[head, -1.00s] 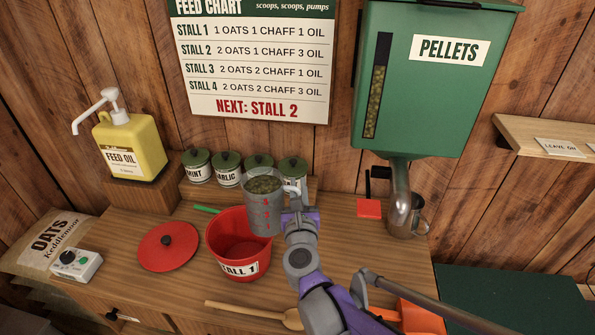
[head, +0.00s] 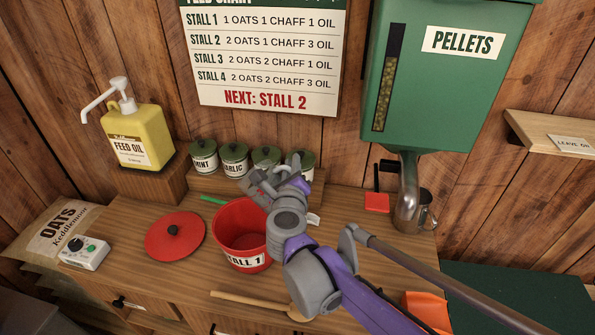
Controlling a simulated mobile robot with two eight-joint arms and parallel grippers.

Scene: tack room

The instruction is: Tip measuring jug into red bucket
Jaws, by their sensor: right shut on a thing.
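The red bucket (head: 232,222), labelled STALL 1, stands upright and open on the wooden counter. The part of its inside that shows is plain red. My right gripper (head: 283,182) is over the bucket's back right rim, shut on the measuring jug. The jug (head: 260,190) is a grey shape at the gripper, over the bucket's right side. It looks tilted toward the bucket, but my gripper and wrist hide most of it, so its contents do not show. My left gripper is out of view.
A red lid (head: 174,237) lies left of the bucket. A wooden spoon (head: 255,302) lies in front. Several green-lidded tins (head: 235,160) stand behind. A yellow feed oil pump (head: 138,138) is at back left. A metal mug (head: 413,212) stands under the green pellet hopper (head: 425,100).

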